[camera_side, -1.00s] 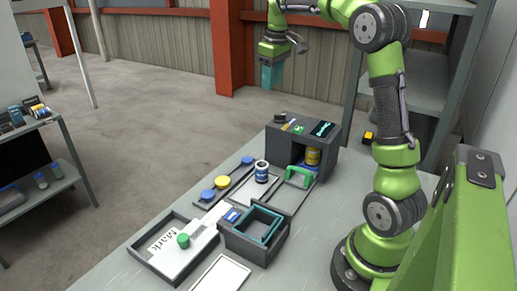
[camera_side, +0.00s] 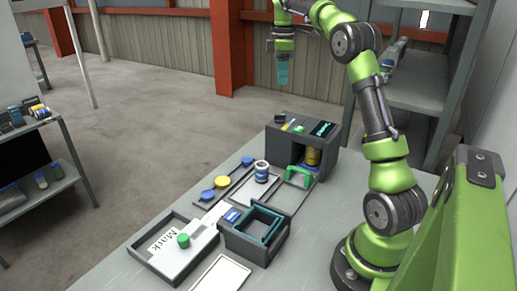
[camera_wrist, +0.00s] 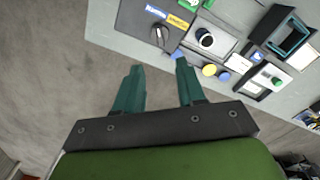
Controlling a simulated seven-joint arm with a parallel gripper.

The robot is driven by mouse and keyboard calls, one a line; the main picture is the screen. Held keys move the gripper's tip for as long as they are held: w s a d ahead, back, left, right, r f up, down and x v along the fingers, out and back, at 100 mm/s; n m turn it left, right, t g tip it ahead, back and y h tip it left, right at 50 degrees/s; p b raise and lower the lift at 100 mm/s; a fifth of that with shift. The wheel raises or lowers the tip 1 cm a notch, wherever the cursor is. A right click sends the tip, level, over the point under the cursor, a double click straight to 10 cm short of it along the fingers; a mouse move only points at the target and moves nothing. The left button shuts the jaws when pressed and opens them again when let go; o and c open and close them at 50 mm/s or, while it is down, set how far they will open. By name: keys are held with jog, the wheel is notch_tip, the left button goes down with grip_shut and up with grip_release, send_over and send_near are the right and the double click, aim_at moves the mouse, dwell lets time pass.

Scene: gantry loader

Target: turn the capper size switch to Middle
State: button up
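The capper is a dark grey box (camera_side: 331,147) at the back of the table in the side view, with coloured labels on its top. In the wrist view its dark top panel (camera_wrist: 136,22) shows at the upper middle, with a dark round switch knob (camera_wrist: 159,36) beside a blue label (camera_wrist: 155,12) and a yellow label (camera_wrist: 178,22). The label words and the knob's setting are too small to read. My gripper (camera_side: 283,84) hangs in the air above and behind the capper, touching nothing. Its teal fingers stand apart and empty in the wrist view (camera_wrist: 157,82).
A blue-and-white jar (camera_side: 262,172), yellow and blue caps (camera_side: 222,182), a dark open bin (camera_side: 243,240) and a tray (camera_side: 146,258) with a green-knobbed plate lie nearer on the table. A shelf rack (camera_side: 410,95) stands behind my arm.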

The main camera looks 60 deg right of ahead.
aim_at(280, 118)
notch_tip(280, 118, down, 12)
jog(key=shift+f, duration=0.2)
grip_shut()
